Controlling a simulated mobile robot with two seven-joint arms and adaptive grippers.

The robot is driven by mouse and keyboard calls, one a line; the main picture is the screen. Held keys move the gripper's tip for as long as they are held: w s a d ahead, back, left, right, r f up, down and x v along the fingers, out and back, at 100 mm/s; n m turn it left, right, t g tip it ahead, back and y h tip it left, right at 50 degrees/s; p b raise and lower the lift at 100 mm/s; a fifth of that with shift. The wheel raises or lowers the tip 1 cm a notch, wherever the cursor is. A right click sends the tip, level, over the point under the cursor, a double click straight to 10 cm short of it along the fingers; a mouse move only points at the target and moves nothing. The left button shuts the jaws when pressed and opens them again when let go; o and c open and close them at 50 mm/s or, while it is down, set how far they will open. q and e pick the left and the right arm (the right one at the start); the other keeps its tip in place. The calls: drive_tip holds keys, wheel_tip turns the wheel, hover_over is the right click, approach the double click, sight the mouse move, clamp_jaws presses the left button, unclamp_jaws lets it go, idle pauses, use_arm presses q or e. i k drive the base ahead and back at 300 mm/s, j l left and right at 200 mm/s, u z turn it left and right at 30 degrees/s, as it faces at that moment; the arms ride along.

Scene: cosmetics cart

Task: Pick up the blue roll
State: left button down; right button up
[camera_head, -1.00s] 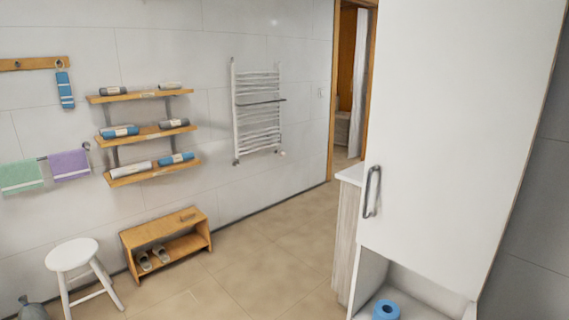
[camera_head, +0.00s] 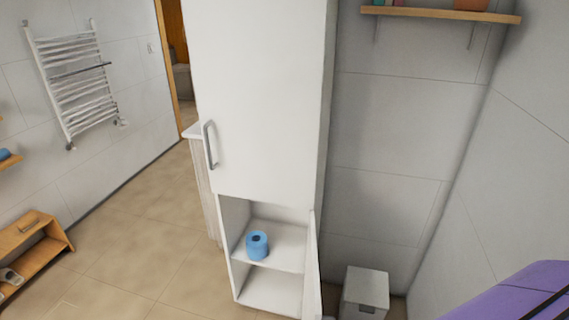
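The blue roll (camera_head: 257,245) stands upright on a shelf in the open lower part of the tall white cabinet (camera_head: 262,100). Its top hole faces up, and nothing covers it from this view. The shelf has bare room to the right of the roll. The lower cabinet door (camera_head: 315,272) stands open on the right side. Neither of my grippers is in view.
A white bin (camera_head: 365,291) stands on the floor right of the cabinet. A purple object (camera_head: 522,292) fills the lower right corner. A wooden shoe bench (camera_head: 36,250) is at left. The tiled floor (camera_head: 140,240) between bench and cabinet is clear.

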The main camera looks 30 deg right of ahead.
sight(257, 246)
drive_tip(key=i+z, duration=0.1)
drive_tip(key=z, duration=0.35)
drive_tip(key=j+z, duration=0.15)
drive_tip(key=z, duration=0.35)
drive_tip(key=i+j+z, duration=0.15)
drive_tip(key=z, duration=0.3)
drive_tip(key=i+j+z, duration=0.1)
drive_tip(key=j+z, duration=0.6)
drive_tip(key=j, duration=0.25)
drive_tip(key=j+z, duration=0.3)
drive_tip(key=j, duration=2.35)
